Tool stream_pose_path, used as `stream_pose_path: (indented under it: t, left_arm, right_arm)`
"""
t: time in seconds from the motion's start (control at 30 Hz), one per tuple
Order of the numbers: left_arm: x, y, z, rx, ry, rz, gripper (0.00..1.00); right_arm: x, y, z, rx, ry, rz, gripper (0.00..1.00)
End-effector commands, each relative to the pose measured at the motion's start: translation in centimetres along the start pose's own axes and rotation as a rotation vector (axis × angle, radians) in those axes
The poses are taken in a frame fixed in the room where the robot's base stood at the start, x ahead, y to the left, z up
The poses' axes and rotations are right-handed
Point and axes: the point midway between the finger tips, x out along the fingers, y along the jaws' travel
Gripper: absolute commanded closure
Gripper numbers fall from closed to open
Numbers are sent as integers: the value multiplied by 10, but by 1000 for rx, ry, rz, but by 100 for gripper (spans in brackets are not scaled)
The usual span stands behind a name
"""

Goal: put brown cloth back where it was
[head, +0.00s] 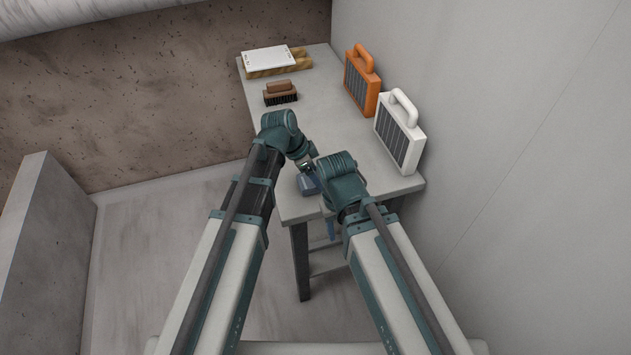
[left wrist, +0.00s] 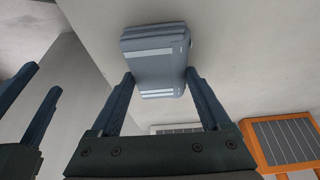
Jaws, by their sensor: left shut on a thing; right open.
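No brown cloth shows in either view. My left gripper (left wrist: 158,78) is shut on a blue-grey, folded-looking block with pale stripes (left wrist: 155,50), held between its fingertips. In the head view this block (head: 308,185) shows over the near end of the grey table, partly hidden by my arms. I cannot tell whether it touches the tabletop. My right gripper (head: 330,229) points down at the near end, mostly hidden under its wrist. In the left wrist view the right gripper (left wrist: 38,90) is at the left edge, fingers apart and empty.
The grey table (head: 325,85) stands along the wall. A wooden board with white sheets (head: 268,58) is at its far end, with a brown brush (head: 280,93) nearer. An orange panel lamp (head: 361,85) and a white one (head: 398,135) line the right edge. The tabletop's middle is clear.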

Motion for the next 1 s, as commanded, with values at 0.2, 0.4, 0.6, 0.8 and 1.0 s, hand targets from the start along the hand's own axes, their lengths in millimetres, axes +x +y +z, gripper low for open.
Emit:
stream_pose_path:
  t: [0.2,0.4,0.6,0.8,1.0]
  left_arm:
    - [1,0,0,0,0,0,72]
    - [2,0,1,0,0,0,4]
    - [2,0,1,0,0,0,0]
    - [5,0,2,0,0,0,0]
    - [-12,0,1,-1,0,0,0]
  right_arm:
    - [1,0,0,0,0,0,50]
    - [2,0,0,0,0,0,50]
    - [2,0,0,0,0,0,50]
    - [5,0,0,0,0,0,50]
    - [-11,1,1,0,0,0,50]
